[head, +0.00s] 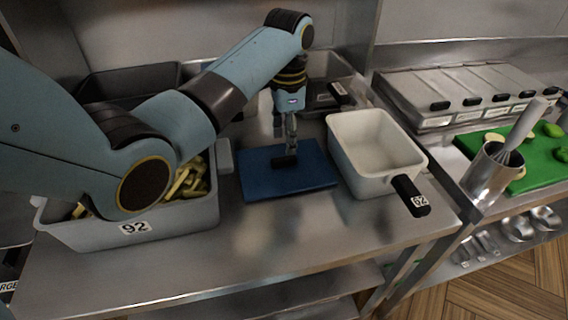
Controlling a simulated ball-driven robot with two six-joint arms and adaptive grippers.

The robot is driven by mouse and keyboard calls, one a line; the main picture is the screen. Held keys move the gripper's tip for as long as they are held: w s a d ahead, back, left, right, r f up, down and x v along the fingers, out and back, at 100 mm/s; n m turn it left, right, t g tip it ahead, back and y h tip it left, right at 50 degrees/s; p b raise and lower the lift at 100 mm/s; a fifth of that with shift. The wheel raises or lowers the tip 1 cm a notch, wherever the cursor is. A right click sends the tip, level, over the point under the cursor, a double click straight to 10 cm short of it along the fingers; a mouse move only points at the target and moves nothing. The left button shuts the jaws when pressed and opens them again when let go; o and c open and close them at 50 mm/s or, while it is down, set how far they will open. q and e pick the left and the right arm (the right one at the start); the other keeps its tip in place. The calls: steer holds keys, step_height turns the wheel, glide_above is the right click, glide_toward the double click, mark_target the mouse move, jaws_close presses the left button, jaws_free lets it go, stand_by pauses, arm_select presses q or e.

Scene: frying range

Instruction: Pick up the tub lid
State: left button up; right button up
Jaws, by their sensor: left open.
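The tub lid, seemingly the flat dark blue rectangle (262,182), lies on the steel counter between a grey tub and a white container. My left gripper (287,157) points straight down over the middle of the blue lid and is open. The small dark piece at its tips could be finger pads or a handle on the lid; I cannot tell which. Whether the fingertips touch the lid is not clear. My right gripper is not in view.
The grey tub (170,220) marked 92 holds cut fries, partly hidden by my arm. The white container (372,150) with a black handle marked 62 stands close right of the lid. A steel cup (490,175) with a whisk is farther right. The counter front (270,235) is clear.

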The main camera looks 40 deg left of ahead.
mark_target(285, 158)
arm_select(q)
steer(key=shift+f, duration=0.35)
steer(key=f, duration=0.4)
steer(key=shift+s+a+f+p, duration=0.1)
steer(key=shift+s+f+p, duration=0.1)
steer(key=shift+f+p, duration=0.15)
steer(key=shift+f, duration=0.2)
steer(key=shift+c, duration=0.5)
steer(key=c, duration=0.7)
jaws_close()
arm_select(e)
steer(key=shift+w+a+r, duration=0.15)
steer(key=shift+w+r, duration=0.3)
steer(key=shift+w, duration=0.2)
